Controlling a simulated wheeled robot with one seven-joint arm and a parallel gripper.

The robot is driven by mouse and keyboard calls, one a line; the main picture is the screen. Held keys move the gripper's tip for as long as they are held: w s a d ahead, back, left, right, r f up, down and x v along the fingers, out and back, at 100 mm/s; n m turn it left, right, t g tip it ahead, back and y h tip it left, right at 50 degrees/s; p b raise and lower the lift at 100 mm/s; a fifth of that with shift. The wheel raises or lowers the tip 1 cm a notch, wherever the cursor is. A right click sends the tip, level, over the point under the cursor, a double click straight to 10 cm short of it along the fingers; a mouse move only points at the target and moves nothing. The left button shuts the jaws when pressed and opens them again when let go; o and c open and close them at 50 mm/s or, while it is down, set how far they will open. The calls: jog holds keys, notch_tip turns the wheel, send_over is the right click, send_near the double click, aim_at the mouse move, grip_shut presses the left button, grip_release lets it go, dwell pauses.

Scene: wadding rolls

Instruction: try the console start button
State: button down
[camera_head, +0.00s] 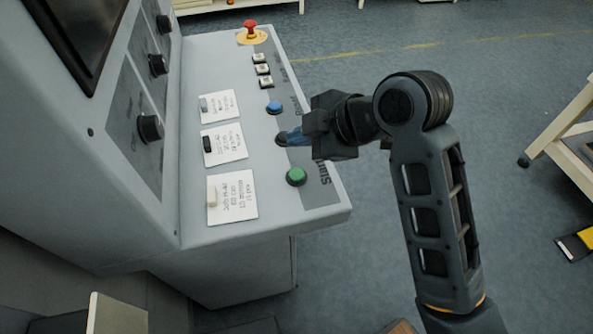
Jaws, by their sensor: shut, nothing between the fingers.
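The console (190,185) stands at the left with a sloped light-grey panel. A green button (296,176) sits near the front end of its dark label strip, by the word that reads like "START". A blue button (274,107) sits further back on the same strip. My gripper (284,138) is shut and empty, reaching in from the right. Its fingertips are over the strip between the green and blue buttons, at a dark round control that they partly hide. I cannot tell whether they touch it. The green button is clear of the gripper.
A red mushroom button (250,31) on a yellow base and several small white buttons (262,69) sit further back. Cards with printed text (232,198) lie on the panel. Black knobs (151,127) stick out at the left. Open floor (350,262) lies right of the console.

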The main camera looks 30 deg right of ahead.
aim_at(300, 176)
jog(key=shift+f+b, duration=2.7)
jog(key=shift+f, duration=0.85)
jog(key=shift+f, duration=0.1)
jog(key=shift+f, duration=0.3)
jog(key=shift+f+b, duration=0.45)
jog(key=shift+r, duration=0.1)
jog(key=shift+r+p, duration=0.8)
jog(key=shift+r, duration=0.1)
notch_tip(300, 176, up, 5)
jog(key=p, duration=0.4)
jog(key=shift+p, duration=0.3)
